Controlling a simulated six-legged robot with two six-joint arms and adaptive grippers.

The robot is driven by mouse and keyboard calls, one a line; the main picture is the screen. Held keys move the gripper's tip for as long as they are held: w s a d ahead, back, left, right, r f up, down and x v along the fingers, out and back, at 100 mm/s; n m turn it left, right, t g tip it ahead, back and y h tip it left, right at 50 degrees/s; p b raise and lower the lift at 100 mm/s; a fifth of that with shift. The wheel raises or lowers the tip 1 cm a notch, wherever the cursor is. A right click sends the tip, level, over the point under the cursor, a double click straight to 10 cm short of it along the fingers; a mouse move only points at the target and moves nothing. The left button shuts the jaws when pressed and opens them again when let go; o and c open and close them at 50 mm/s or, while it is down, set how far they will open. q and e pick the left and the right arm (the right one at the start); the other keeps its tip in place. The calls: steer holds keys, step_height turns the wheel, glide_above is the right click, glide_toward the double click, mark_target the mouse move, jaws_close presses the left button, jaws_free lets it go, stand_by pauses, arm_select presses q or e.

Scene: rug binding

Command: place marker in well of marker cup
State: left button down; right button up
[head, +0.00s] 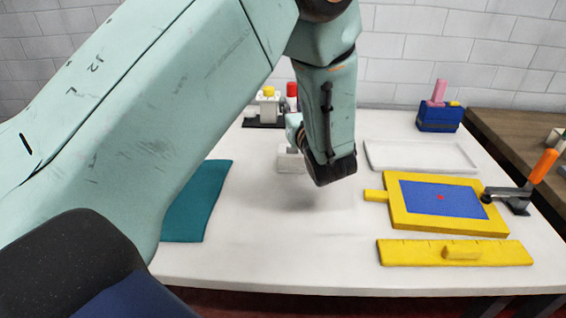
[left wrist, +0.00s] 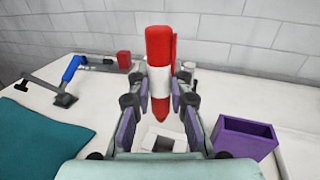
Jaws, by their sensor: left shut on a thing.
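A red marker with a white band (left wrist: 159,78) stands upright between the fingers of my left gripper (left wrist: 160,90) in the left wrist view, its red tip pointing down. The gripper is shut on it. A white marker cup (left wrist: 178,145) with a dark square well sits below and beyond the tip, and the marker is apart from it. In the head view the marker's red top (head: 292,89) shows beside my arm, above the white cup (head: 290,160). My left gripper (head: 294,122) is mostly hidden there by my own arm. My right gripper is in neither view.
A purple open box (left wrist: 245,138) stands right of the cup. A teal cloth (head: 197,205) lies left. On the right are a white tray (head: 420,165), a yellow frame with blue panel (head: 435,228), an orange-handled clamp (head: 543,166) and a yellow ruler (head: 410,254).

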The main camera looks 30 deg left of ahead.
arm_select(q)
steer(key=shift+s+d, duration=0.1)
steer(key=f+b, duration=0.1)
steer(key=f, duration=0.6)
steer(key=shift+d+f+b, duration=0.15)
steer(key=shift+d+b, duration=0.05)
steer(key=shift+b, duration=0.1)
step_height(320, 180, down, 2)
steer(key=shift+f+b, duration=0.1)
steer(key=shift+b, duration=0.2)
steer(key=shift+w+a+f, duration=0.1)
steer(key=shift+w+f, duration=0.15)
steer(key=shift+f, duration=0.15)
steer(key=shift+s+r, duration=0.1)
steer(key=shift+s, duration=0.05)
steer(key=shift+f, duration=0.2)
steer(key=c, duration=1.3)
jaws_free()
steer(key=shift+o, duration=0.2)
